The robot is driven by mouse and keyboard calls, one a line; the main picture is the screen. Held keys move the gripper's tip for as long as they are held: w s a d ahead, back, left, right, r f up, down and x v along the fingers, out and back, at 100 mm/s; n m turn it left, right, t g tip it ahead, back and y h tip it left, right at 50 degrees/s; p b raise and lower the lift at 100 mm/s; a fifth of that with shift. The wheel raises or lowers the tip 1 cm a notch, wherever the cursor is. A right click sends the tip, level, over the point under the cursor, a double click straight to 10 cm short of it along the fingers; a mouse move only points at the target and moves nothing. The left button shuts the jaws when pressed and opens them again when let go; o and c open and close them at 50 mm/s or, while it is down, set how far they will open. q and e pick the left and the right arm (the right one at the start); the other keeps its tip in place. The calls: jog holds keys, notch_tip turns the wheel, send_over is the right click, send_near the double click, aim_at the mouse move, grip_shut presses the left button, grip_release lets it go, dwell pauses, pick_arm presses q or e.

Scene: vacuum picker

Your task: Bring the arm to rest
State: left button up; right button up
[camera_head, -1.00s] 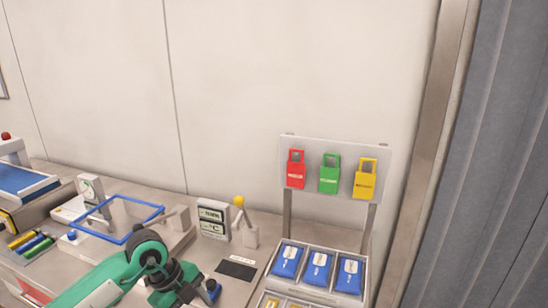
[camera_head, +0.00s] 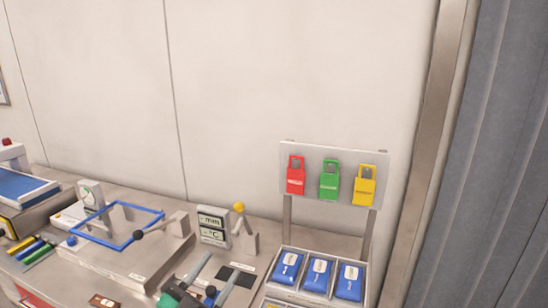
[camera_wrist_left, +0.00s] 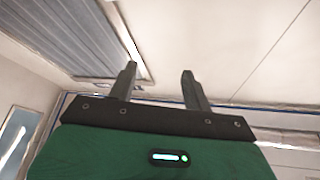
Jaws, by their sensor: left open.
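My left gripper (camera_head: 208,279) shows at the bottom of the head view, in front of the dark pad on the worktop. Its two grey fingers point up and stand apart with nothing between them. The left wrist view also shows the open fingers (camera_wrist_left: 158,85) against the wall and ceiling, with no object near them. The green gripper body fills the bottom of that view. Most of the left arm is below the head view's edge. My right gripper is in neither view.
The worktop holds a blue frame (camera_head: 116,226) on a metal base, a display unit (camera_head: 212,225), a yellow-knobbed lever (camera_head: 239,208) and a tray of blue packets (camera_head: 318,274). Red (camera_head: 296,178), green (camera_head: 329,182) and yellow (camera_head: 365,187) tags hang on a board. The space above is free.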

pick_arm(q)
jog(key=s+a+f+n+g+y, duration=0.2)
jog(key=a+f+n+y, duration=0.35)
jog(key=f+y, duration=0.2)
jog(key=s+a+f+n+g+y, duration=0.25)
jog(key=a+f+n+y, duration=0.3)
jog(key=f, duration=0.35)
jog(key=s+f+m+g, duration=0.1)
jog(key=s+f+g, duration=0.55)
jog(key=s, duration=0.35)
jog(key=s+f+m+g, duration=0.1)
jog(key=s+f+g, duration=0.4)
jog(key=s+f, duration=0.3)
notch_tip(320, 180, down, 29)
jog(key=s+g, duration=0.1)
jog(key=s, duration=0.1)
jog(key=s+a+f, duration=0.2)
jog(key=s+f, duration=0.7)
jog(key=f, duration=0.1)
jog(key=s+a+f+g, duration=0.1)
jog(key=s+a+f, duration=0.1)
jog(key=s+f, duration=0.8)
jog(key=shift+s+f, duration=0.15)
jog(key=shift+f, duration=0.05)
